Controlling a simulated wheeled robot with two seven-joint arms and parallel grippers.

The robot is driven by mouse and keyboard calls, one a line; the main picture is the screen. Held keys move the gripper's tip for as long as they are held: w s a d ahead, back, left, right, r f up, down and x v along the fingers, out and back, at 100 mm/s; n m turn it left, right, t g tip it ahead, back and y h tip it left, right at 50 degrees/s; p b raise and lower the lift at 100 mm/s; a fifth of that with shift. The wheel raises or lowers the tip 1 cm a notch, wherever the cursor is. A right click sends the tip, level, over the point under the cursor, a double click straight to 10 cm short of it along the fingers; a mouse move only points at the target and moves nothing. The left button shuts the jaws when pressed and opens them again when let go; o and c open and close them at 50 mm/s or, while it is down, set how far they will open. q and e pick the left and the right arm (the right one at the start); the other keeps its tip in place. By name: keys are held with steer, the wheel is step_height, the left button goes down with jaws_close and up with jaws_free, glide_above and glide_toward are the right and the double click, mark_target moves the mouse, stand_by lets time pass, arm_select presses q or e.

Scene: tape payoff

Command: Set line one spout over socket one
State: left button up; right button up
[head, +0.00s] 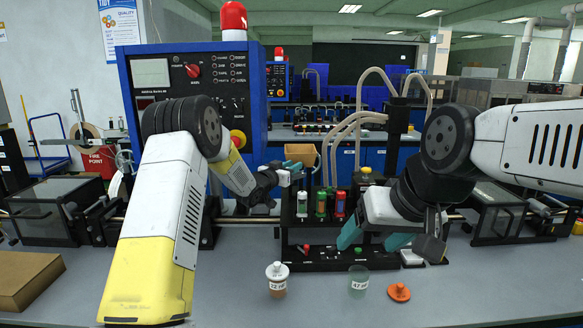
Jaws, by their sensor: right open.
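Pale hoses (345,128) loop from a black post and come down behind a black rack (318,228). I cannot tell which hose or spout is line one. My right gripper (374,240) is open, pointing down at the rack's right end.
A labelled white-capped jar (277,279), a greenish labelled cup (358,281) and an orange cap (399,292) stand on the grey bench front. A cardboard box (27,281) is at far left. A blue control cabinet (245,85) stands behind. The front right bench is clear.

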arm_select(q)
steer(key=shift+w, duration=0.15)
jaws_close()
stand_by(1.4)
